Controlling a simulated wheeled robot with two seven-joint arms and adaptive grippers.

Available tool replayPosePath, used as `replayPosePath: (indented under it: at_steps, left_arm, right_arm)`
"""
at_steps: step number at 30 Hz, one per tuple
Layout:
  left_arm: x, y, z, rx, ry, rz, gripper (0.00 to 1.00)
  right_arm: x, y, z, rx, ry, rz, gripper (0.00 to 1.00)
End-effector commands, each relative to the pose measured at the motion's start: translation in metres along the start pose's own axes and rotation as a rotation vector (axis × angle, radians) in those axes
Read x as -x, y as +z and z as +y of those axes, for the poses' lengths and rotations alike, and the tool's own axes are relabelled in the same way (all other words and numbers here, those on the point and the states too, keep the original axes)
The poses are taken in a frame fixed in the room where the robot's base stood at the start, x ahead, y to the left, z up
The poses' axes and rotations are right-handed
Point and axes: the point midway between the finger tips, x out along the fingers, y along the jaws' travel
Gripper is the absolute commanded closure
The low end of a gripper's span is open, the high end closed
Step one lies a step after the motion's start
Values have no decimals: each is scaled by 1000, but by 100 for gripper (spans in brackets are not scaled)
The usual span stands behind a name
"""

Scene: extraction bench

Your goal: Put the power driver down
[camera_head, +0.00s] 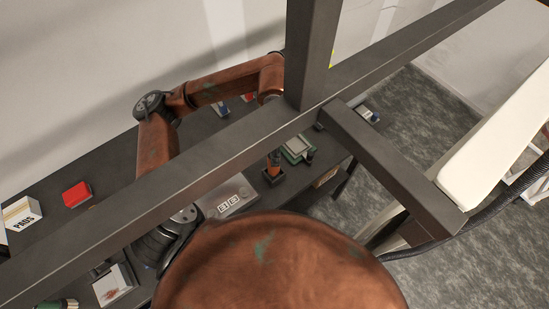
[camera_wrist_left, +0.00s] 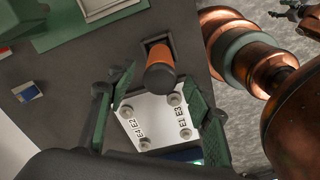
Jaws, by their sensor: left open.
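The power driver (camera_head: 274,160), orange with a black end, stands upright in a dark square holder (camera_head: 273,176) on the bench. In the left wrist view the driver (camera_wrist_left: 160,66) sits in the holder's dark frame (camera_wrist_left: 146,44), its black end toward the camera. My left gripper (camera_wrist_left: 157,88) has its two green fingers spread apart, one on each side of the driver's black end. A gap shows between the driver and each finger, so nothing is gripped.
A pale device (camera_head: 228,196) stands left of the holder; a green tray (camera_head: 298,150) lies behind it. A red box (camera_head: 76,194) and a PADS box (camera_head: 21,213) stand at the left. Dark beams (camera_head: 190,181) cross the head view. A white labelled plate (camera_wrist_left: 157,122) lies below the fingers.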

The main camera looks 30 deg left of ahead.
Motion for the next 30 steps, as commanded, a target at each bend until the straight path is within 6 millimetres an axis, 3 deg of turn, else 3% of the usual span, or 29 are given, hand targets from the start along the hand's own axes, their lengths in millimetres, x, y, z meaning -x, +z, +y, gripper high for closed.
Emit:
replayPosePath:
  at_steps: [3, 9, 30]
  left_arm:
    - [21, 0, 1, -1, 3, -1, 53]
    - [42, 0, 0, 0, 0, 0, 53]
    - [45, 0, 0, 0, -1, 0, 53]
  right_arm:
    - [-4, 1, 0, 0, 0, -1, 50]
    - [-5, 2, 0, 0, 0, -2, 50]
    - [-5, 1, 1, 1, 1, -2, 50]
